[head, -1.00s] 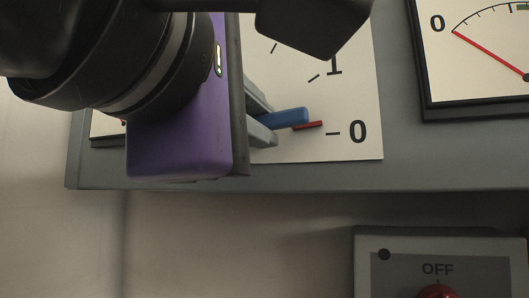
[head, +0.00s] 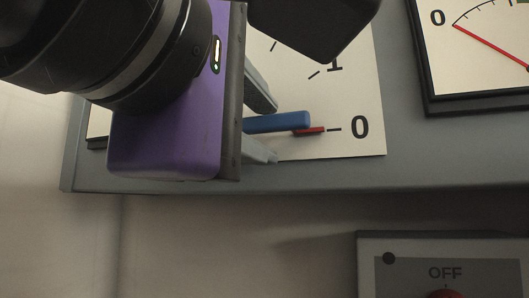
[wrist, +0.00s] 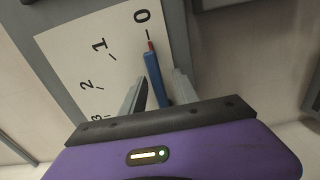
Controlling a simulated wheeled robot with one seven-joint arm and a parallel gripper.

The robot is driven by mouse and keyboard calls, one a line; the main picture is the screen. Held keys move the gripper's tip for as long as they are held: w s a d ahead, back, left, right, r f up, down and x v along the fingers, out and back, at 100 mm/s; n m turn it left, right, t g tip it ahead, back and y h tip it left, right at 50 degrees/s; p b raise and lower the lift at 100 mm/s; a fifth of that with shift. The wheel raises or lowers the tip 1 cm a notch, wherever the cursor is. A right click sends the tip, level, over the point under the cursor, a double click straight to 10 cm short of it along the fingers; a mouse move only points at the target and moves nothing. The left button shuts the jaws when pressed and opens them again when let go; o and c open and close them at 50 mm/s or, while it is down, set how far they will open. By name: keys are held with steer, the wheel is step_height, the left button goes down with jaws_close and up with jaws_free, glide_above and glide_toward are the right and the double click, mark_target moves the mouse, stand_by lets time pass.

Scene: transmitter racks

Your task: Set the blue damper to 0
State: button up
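The blue damper (head: 280,122) is a blue lever with a red tip on a white scale plate (head: 352,80). Its red tip (head: 309,131) lines up with the tick beside the 0. The lever also shows in the wrist view (wrist: 156,78), pointing at the 0 tick. My purple gripper (head: 261,125) is open, with one grey finger above the lever and one below it. In the wrist view my gripper (wrist: 160,83) has a finger on each side of the lever, with gaps showing. The lever's base is hidden behind my gripper.
A dial with a red needle (head: 492,48) is at the upper right. A grey box marked OFF with a red knob (head: 447,293) is at the lower right. The pale wall below the rack edge (head: 200,235) is clear.

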steer(key=shift+s+a, duration=0.1)
steer(key=b+v, duration=0.1)
steer(key=v, duration=0.6)
steer(key=shift+s, duration=0.3)
steer(key=shift+r, duration=0.1)
